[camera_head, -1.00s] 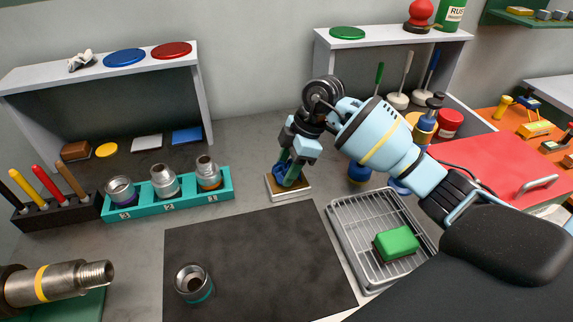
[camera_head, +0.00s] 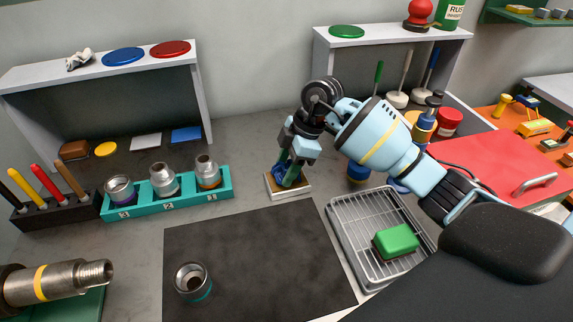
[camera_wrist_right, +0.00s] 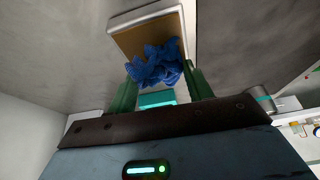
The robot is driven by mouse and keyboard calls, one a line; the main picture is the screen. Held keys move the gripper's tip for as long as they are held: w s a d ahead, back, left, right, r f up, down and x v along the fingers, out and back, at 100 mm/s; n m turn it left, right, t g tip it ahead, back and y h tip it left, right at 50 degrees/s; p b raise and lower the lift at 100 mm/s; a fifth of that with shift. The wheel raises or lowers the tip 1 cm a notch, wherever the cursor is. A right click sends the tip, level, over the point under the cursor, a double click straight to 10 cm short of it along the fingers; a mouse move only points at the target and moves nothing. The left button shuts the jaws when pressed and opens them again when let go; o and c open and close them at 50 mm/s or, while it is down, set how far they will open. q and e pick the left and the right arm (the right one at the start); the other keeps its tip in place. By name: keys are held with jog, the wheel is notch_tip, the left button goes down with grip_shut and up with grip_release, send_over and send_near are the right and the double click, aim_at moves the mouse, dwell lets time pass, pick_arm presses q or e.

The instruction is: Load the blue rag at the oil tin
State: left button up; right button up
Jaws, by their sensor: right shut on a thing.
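The crumpled blue rag (camera_head: 279,172) is between the green fingers of my right gripper (camera_head: 290,174), which is shut on it. It also shows in the right wrist view (camera_wrist_right: 155,65), sticking out past the fingertips. The rag is over a shallow square tin (camera_head: 295,193) with a pale rim and tan inside, which looks like the oil tin. The tin also shows in the right wrist view (camera_wrist_right: 140,37), where the rag overlaps its near part. The rag seems to touch it, but I cannot tell how firmly. My left gripper is not in view.
A wire rack (camera_head: 350,225) with a green-topped block (camera_head: 396,241) stands right of the dark mat (camera_head: 250,260). A teal holder (camera_head: 165,205) with several metal fittings is at left. A loose fitting (camera_head: 192,282) stands on the mat. A threaded pipe (camera_head: 60,284) juts in lower left.

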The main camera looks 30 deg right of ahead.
aim_at(287, 168)
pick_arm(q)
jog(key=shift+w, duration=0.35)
pick_arm(e)
jog(key=shift+f, duration=0.2)
jog(key=shift+f, duration=0.1)
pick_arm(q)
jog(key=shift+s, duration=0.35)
pick_arm(e)
jog(key=shift+r+p, duration=0.8)
jog(key=shift+r, duration=0.35)
jog(key=shift+r+p, duration=0.75)
jog(key=shift+r, duration=0.35)
jog(key=shift+r+p, duration=0.85)
jog(key=shift+r, duration=0.45)
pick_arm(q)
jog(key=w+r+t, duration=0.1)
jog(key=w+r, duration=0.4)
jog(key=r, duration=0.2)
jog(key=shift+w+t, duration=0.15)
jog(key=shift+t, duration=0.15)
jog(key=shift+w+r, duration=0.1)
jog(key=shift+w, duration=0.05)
